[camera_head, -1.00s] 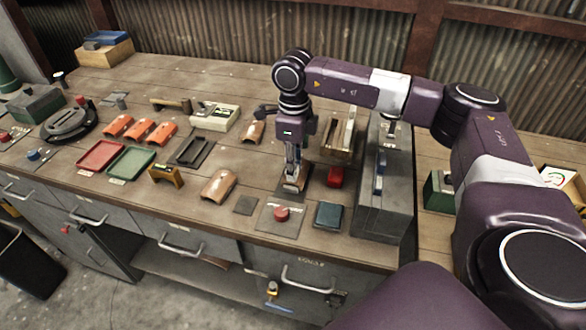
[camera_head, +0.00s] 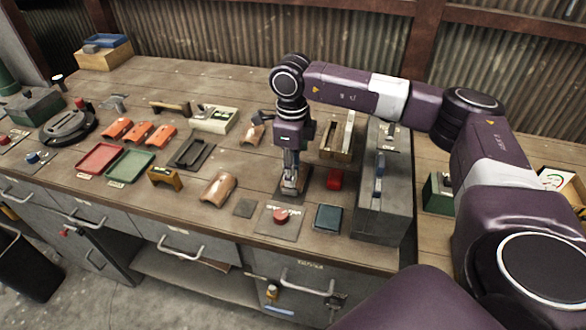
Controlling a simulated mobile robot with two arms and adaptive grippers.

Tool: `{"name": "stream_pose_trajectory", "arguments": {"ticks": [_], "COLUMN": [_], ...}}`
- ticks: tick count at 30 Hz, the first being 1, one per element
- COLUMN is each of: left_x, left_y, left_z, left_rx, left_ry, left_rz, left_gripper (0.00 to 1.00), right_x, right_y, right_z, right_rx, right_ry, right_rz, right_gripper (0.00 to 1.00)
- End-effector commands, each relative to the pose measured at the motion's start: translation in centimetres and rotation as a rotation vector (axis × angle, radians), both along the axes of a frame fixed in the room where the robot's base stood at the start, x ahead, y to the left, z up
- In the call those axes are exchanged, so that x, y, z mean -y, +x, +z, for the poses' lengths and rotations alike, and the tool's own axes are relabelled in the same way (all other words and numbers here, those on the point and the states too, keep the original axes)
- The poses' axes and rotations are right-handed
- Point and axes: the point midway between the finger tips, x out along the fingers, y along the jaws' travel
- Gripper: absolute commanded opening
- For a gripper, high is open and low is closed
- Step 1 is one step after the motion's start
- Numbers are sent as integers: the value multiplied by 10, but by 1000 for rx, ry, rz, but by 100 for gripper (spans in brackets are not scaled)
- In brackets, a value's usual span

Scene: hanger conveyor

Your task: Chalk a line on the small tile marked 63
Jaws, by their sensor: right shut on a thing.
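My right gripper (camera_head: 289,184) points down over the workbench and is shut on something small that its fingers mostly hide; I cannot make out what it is. Directly under it lies a small tile (camera_head: 299,172) on a dark base, partly hidden by the fingers. Several orange tiles (camera_head: 138,131) lie in a row further left. The number 63 is not readable on any tile. My left gripper is out of view.
A tall grey block (camera_head: 384,205) stands further right. A red button on a plate (camera_head: 280,216) and a dark teal pad (camera_head: 327,217) are near the front edge.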

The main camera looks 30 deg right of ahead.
Motion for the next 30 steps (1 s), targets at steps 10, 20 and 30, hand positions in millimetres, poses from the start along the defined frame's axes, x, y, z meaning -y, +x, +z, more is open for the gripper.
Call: {"name": "stream_pose_trajectory", "arguments": {"ticks": [10,20,30], "left_x": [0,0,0], "left_y": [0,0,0], "left_z": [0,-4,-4], "left_rx": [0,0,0], "left_ry": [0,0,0], "left_rz": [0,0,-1], "left_gripper": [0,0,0], "right_x": [0,9,12], "right_y": [-1,7,10], "right_z": [-1,-2,-2], "right_rx": [-4,-2,-3], "right_ry": [0,-1,-1], "right_rz": [0,-1,0], "right_gripper": [3,3,3]}}
